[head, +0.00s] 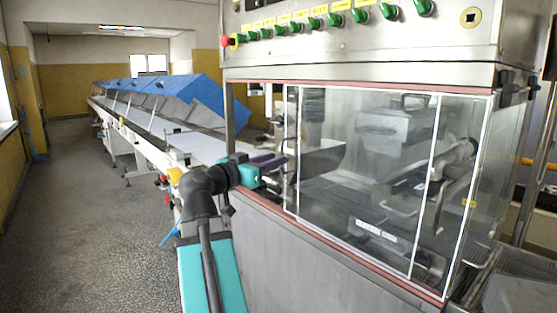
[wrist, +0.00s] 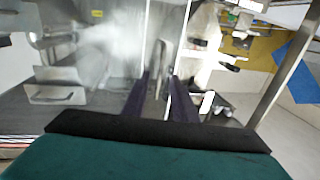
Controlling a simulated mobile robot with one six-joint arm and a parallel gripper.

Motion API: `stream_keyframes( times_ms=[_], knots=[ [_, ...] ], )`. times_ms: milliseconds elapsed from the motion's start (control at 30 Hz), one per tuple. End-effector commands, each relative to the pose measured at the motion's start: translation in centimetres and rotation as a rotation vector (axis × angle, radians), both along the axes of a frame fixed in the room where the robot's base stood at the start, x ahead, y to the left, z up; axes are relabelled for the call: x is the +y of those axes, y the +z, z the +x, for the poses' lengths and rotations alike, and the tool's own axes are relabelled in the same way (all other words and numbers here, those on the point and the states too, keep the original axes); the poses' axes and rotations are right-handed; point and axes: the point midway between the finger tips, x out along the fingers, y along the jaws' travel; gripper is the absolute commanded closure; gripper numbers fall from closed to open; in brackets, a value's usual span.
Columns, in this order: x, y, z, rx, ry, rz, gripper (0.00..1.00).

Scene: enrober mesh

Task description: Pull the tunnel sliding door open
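The tunnel sliding door is a clear panel (head: 365,150) edged with white lines on the front of the steel machine. It appears shut across the opening. My gripper (head: 280,162) is at the door's left edge, with its teal body to the left and its dark purple fingers pointing right. In the wrist view, the two fingers (wrist: 163,85) stand apart with a narrow gap. A pale upright bar (wrist: 158,62) shows in line with the gap, possibly the door handle. I cannot tell whether the fingers touch it.
A control panel with green knobs (head: 335,20) and a red button overhangs the door. A long conveyor (head: 150,138) with blue covers (head: 190,92) runs back on the left. The grey floor (head: 95,220) on the left is clear. Metal machinery sits behind the clear panel.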

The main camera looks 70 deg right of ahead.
Motion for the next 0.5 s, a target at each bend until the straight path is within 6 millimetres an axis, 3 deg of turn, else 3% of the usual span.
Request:
stream_keyframes(
  times_ms=[500],
  knots=[
    [6.2,-0.4,1.8,-0.002,0.003,-0.001,0.74]
  ],
)
